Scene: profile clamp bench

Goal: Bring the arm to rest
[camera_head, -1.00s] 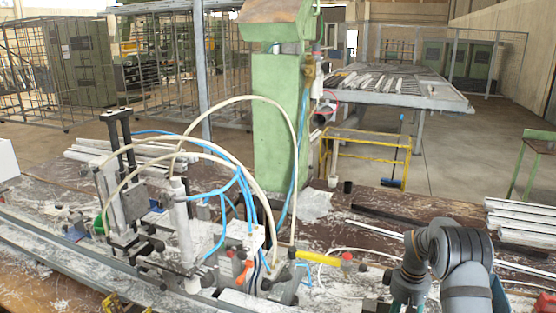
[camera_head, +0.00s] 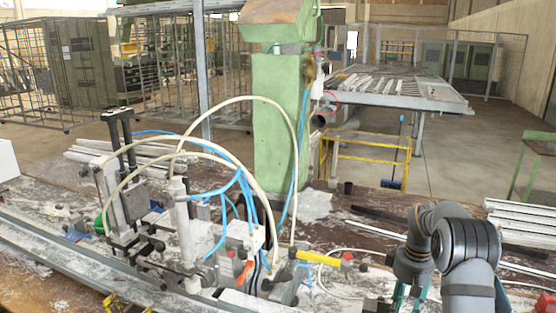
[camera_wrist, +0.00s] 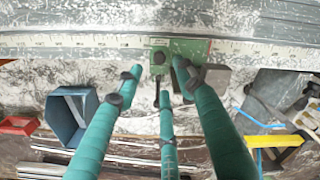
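My arm is at the lower right of the head view, bent low over the bench (camera_head: 350,262). Part of my gripper (camera_head: 408,296) shows there as teal pieces, cut off by the bottom edge. Beyond the tips is a green block (camera_wrist: 186,48) on a long grey rail with a scale (camera_wrist: 80,42). I cannot tell how far the tips are from the block.
A clamp fixture (camera_head: 130,195) with blue and cream hoses stands left on the bench. A green column (camera_head: 275,130) rises behind it. White profiles (camera_head: 520,222) lie at the right. The wrist view shows a blue hexagonal holder (camera_wrist: 72,115) and a red box (camera_wrist: 18,125).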

